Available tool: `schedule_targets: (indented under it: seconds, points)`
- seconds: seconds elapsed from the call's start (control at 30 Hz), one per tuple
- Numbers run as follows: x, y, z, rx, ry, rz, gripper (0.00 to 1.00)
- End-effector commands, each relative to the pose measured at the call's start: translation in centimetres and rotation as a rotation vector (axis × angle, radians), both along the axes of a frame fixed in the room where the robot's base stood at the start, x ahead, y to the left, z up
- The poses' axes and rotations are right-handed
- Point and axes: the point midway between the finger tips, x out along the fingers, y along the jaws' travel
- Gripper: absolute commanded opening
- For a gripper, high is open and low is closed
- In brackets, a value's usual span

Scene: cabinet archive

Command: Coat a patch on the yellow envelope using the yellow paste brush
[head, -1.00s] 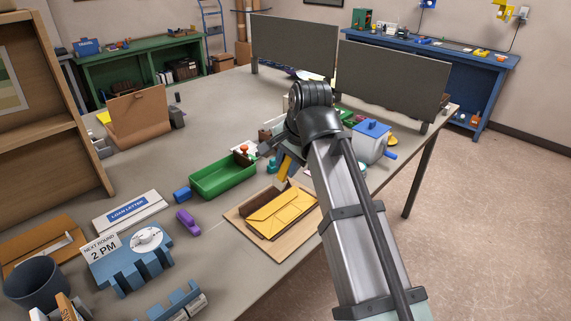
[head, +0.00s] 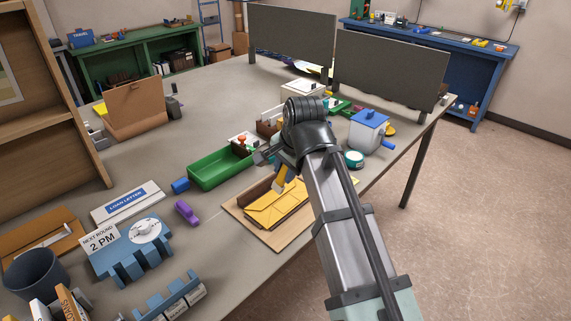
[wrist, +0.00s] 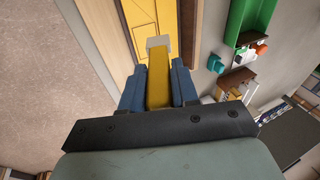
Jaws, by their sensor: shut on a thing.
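The yellow envelope (head: 270,212) lies flat on a tan board with a raised dark brown strip along its back left side. My gripper (wrist: 158,72) is shut on the yellow paste brush (wrist: 159,88), whose handle sits between the blue fingers. In the wrist view the pale grey brush end (wrist: 158,41) points toward the yellow envelope (wrist: 143,12). In the head view the brush (head: 280,177) hangs tilted over the back part of the envelope. I cannot tell if its tip touches the paper. My arm hides the envelope's right side.
A green tray (head: 203,184) is behind and left of the envelope, with a purple object (head: 187,212) nearer. A teal round container (head: 354,158) and a grey pot with a blue lid (head: 369,132) stand right of my arm. The table's front edge is close.

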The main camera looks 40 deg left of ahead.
Motion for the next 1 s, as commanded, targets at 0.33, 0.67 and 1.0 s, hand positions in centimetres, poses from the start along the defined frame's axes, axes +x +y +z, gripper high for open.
schedule_targets:
  seconds: [0.33,0.67,1.0]
  points:
    - [0.0,0.1,0.5,0.001,-0.001,0.001,0.00]
    - [-0.1,0.0,0.2,0.000,0.001,0.001,0.00]
    - [-0.1,-0.1,-2.8,-0.001,0.001,0.000,0.00]
